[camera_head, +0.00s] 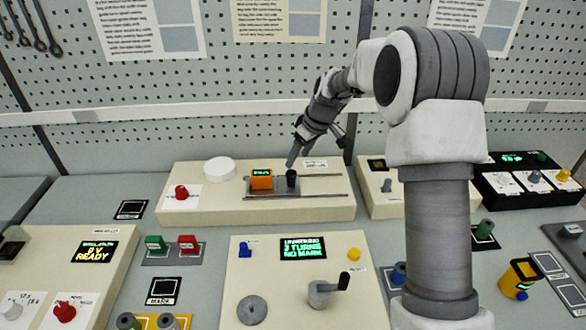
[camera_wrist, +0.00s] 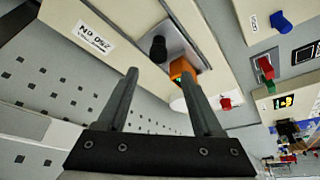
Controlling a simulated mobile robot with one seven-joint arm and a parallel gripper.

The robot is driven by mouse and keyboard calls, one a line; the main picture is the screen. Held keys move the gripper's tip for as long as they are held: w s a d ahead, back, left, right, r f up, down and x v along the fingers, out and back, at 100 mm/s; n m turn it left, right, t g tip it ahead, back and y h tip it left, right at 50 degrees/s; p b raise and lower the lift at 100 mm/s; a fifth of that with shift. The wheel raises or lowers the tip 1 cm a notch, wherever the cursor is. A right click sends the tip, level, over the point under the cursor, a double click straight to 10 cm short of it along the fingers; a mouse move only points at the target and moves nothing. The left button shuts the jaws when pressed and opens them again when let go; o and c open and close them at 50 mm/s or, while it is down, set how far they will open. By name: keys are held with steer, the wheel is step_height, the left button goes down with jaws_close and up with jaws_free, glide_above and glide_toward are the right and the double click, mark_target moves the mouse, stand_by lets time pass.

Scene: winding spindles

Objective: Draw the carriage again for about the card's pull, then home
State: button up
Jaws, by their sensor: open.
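The carriage (camera_head: 262,192) is a grey plate on rails along a long cream box, with an orange block (camera_head: 261,178) bearing a small green display and an upright black knob (camera_head: 292,178). My gripper (camera_head: 292,158) is just above the black knob in the head view. In the wrist view my gripper (camera_wrist: 160,82) is open and empty, its fingers spread. The black knob (camera_wrist: 158,48) lies beyond the fingertips, and the orange block (camera_wrist: 182,72) shows near the right fingertip. Which card gives the pull I cannot tell; the wall sheets' print is unreadable.
On the carriage's box are a white disc (camera_head: 220,169) and a red knob (camera_head: 181,193). The front panel has a crank (camera_head: 327,289) and a green display (camera_head: 303,248) reading "3 TURNS NO MARK". A left display (camera_head: 95,251) reads "READY". Pegboard (camera_head: 240,75) stands behind the bench.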

steer(key=v, duration=0.8)
steer(key=shift+s, duration=0.1)
